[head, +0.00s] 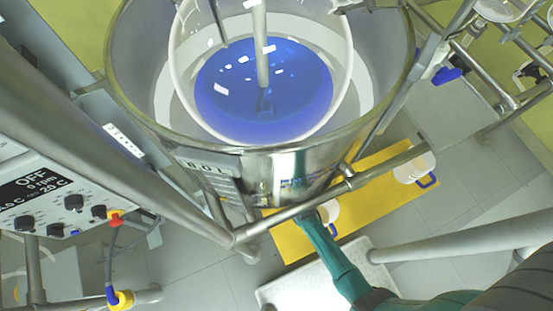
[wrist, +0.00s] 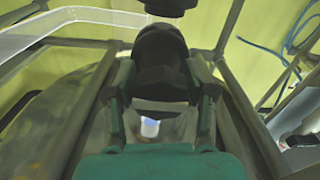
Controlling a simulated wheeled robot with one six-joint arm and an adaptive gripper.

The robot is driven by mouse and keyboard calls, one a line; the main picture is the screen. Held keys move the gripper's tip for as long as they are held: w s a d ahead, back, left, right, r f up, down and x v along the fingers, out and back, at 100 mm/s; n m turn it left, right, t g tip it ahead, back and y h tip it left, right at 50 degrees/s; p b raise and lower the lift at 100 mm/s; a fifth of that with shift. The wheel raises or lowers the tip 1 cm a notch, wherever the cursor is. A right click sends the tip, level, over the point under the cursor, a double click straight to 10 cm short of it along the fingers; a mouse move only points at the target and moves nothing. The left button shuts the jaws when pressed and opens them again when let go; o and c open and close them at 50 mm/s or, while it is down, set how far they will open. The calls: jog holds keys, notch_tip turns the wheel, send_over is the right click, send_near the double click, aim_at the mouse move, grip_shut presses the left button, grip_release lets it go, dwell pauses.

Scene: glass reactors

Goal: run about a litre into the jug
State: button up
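The reactor vessel (head: 230,165) is a glass bowl in a steel jacket, holding blue liquid (head: 265,112) with a stirrer shaft in it. A white jug (head: 330,212) with a blue handle stands under the vessel, partly hidden by my arm. My teal arm reaches in from the lower right; its end is hidden under the vessel in the head view. In the wrist view my gripper (wrist: 160,65) has its fingers on either side of a dark rounded part (wrist: 160,60), perhaps a valve handle. Whether they press on it is unclear. No flow is visible.
A second white jug (head: 412,167) stands on the yellow board (head: 370,200) to the right. Steel frame tubes (head: 290,213) cross close around my arm. The control box (head: 55,200) at left reads OFF, 0 rpm, 20 C. A pale slab (head: 310,288) lies below the board.

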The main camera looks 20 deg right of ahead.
jog(key=c, duration=0.5)
jog(key=shift+n, duration=0.8)
jog(key=o, duration=1.2)
